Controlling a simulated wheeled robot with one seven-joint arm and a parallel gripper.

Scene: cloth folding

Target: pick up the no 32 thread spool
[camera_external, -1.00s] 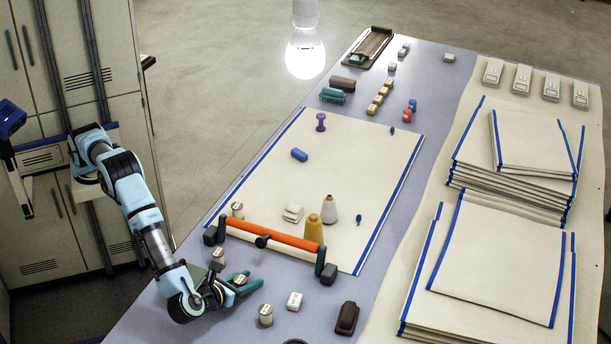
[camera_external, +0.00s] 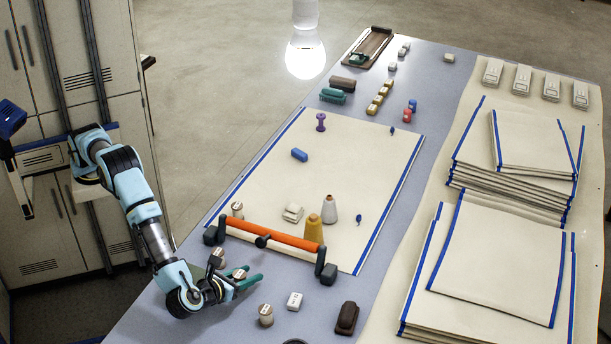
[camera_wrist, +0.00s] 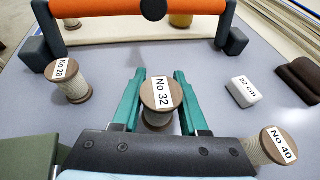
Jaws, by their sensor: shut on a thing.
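The No 32 thread spool (camera_wrist: 161,95) is upright between the two green fingers of my gripper (camera_wrist: 161,92) in the wrist view, with its label facing up. My gripper is shut on it. In the external view my gripper (camera_external: 242,279) is low over the near part of the table, with the No 32 spool (camera_external: 239,273) between its fingers. I cannot tell whether the spool's base touches the table. The No 28 spool (camera_wrist: 72,75) stands to the left in the wrist view, and the No 40 spool (camera_wrist: 270,147) to the right.
An orange bar on dark end stands (camera_external: 270,239) lies just beyond my gripper. A white 22 cm block (camera_external: 294,300) and a dark brown block (camera_external: 347,318) are to the right.

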